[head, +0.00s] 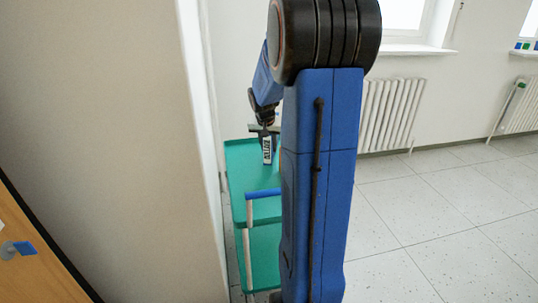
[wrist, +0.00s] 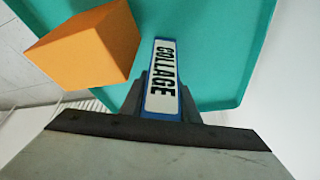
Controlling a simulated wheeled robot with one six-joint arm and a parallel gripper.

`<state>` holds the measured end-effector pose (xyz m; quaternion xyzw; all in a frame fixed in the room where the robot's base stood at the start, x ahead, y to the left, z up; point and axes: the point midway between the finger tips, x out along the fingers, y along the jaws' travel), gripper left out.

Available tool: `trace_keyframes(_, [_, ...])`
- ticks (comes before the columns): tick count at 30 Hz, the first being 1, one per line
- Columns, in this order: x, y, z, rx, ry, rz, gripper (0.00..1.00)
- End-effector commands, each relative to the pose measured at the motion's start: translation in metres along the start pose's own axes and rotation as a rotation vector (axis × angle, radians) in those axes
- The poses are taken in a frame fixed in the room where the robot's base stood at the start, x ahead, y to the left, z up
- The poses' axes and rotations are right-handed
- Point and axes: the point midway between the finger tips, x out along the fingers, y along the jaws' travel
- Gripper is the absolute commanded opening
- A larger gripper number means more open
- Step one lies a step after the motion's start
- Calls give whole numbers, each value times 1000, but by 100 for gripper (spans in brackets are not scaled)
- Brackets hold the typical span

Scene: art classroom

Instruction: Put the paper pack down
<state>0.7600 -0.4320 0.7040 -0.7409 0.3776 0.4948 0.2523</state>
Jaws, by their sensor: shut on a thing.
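The paper pack (head: 267,156) is a narrow white and blue block, lettered "COLLAGE" in the wrist view (wrist: 161,75). My gripper (head: 265,134) is shut on it, with its fingers on either side of the pack in the wrist view (wrist: 162,103). The pack points down over the green upper tray (head: 240,160) of a trolley, towards its far part. The tray also fills the background of the wrist view (wrist: 215,45). I cannot tell whether the pack's lower end touches the tray.
An orange box (wrist: 88,45) is close to the left of the pack in the wrist view. The trolley has a blue handle (head: 263,194) and a lower green tray (head: 263,262). A wall (head: 110,130) stands close on its left. Tiled floor (head: 430,220) lies open to the right.

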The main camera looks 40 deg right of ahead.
Motion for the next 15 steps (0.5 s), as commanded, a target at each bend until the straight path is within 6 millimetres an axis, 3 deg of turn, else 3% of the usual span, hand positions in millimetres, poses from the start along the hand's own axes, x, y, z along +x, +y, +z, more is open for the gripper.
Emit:
trace_keyframes(10, [30, 0, 12, -1, 0, 0, 0])
trace_keyframes(15, [34, 0, 14, 0, 2, -1, 0])
